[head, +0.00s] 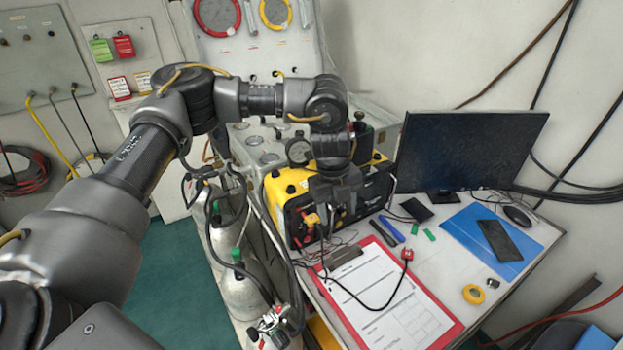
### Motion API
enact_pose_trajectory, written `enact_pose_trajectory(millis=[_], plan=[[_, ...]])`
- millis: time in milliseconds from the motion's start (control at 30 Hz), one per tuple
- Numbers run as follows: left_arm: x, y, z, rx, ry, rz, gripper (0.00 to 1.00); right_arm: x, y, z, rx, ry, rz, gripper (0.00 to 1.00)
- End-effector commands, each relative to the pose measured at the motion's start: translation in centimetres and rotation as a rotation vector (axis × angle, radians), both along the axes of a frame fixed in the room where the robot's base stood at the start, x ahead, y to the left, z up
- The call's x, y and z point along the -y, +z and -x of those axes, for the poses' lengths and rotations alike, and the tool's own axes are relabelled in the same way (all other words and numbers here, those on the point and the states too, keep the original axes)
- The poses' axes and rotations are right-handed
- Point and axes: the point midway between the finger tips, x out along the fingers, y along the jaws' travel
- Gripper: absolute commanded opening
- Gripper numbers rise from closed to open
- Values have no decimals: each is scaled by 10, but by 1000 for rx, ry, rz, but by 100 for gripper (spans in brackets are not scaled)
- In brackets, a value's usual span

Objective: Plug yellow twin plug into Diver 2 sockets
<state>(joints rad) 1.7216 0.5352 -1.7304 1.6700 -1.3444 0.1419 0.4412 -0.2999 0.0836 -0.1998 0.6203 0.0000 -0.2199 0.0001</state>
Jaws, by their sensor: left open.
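A yellow and black air panel box (289,186) stands on the table. My left gripper (334,212) points down in front of its front face and is open. A small yellow-orange piece (312,219), which looks like the yellow twin plug, is at the box front, just left of the gripper fingers. I cannot tell whether it touches the fingers or sits in a socket. The Diver 2 sockets cannot be made out; my gripper and wrist cover part of the front. My right gripper does not show.
A monitor (470,150), a blue folder (462,226) and a yellow tape roll (474,294) are to the right. Gas cylinders (230,235) stand left of the table, and thin wires hang before the box.

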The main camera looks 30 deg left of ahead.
Motion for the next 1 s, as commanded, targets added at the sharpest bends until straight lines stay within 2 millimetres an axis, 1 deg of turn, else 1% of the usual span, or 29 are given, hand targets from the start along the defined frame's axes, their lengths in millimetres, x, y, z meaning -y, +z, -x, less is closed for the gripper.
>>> enact_pose_trajectory(millis=[33, 100, 200, 300, 467, 567, 667, 1000], plan=[[-19, 16, -5, -4, 40, -35, 56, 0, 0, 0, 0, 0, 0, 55], [-40, 32, -6, -19, 88, -72, 56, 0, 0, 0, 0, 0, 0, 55], [-60, 49, -6, -35, 139, -106, 56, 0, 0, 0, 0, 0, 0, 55], [-70, 58, -5, -44, 168, -120, 56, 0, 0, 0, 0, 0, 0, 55], [-74, 60, -4, -48, 178, -126, 56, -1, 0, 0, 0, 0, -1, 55], [-73, 56, -4, -50, 177, -125, 56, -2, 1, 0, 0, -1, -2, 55], [-73, 45, -4, -51, 175, -125, 56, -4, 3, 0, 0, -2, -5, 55], [-73, -15, -3, -52, 176, -124, 56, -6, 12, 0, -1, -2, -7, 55]])
